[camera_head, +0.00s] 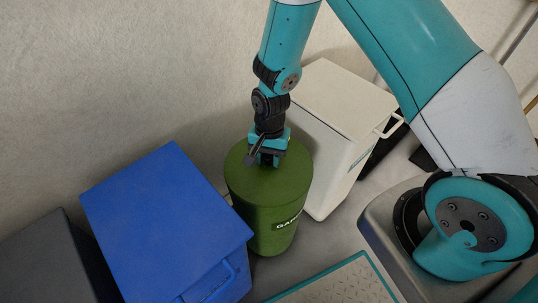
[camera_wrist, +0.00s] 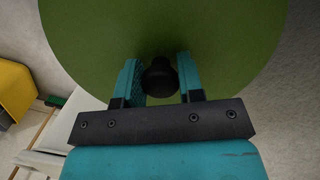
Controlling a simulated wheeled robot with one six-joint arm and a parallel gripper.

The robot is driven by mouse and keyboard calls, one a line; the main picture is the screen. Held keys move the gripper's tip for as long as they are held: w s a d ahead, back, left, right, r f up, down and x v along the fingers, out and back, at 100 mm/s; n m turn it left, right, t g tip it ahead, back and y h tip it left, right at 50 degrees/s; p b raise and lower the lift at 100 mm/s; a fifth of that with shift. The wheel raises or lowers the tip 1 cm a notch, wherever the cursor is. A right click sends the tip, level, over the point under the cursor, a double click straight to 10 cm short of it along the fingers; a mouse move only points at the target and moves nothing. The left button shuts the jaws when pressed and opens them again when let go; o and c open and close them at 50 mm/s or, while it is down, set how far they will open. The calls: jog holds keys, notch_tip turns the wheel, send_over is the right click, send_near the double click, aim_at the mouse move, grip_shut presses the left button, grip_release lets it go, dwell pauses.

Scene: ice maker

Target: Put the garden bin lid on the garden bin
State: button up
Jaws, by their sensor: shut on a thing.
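The green garden bin (camera_head: 272,236) stands upright on the floor, with a white label on its front that is partly readable. The round green garden bin lid (camera_head: 285,178) sits over the bin's top in the head view, with no clear gap between them. My gripper (camera_head: 266,160) is above the lid, pointing down. In the wrist view, my gripper (camera_wrist: 160,82) has its two teal fingers on either side of the lid's black knob, shut on it. The lid (camera_wrist: 215,35) fills the upper part of that view. The bin's rim is hidden under the lid.
A blue box (camera_head: 165,215) with a handle stands close at the bin's left, and a dark grey box (camera_head: 45,262) is farther left. A white box (camera_head: 340,110) with a handle stands behind and right. A teal-edged panel (camera_head: 340,287) lies in front.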

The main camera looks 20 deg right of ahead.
jog(key=shift+f, duration=0.15)
jog(key=o, duration=1.1)
notch_tip(320, 180, up, 17)
jog(key=w+d+p, duration=0.1)
jog(key=p, duration=0.3)
jog(key=shift+w+d+r, duration=0.15)
jog(key=shift+w+r, duration=0.05)
jog(key=shift+w, duration=0.1)
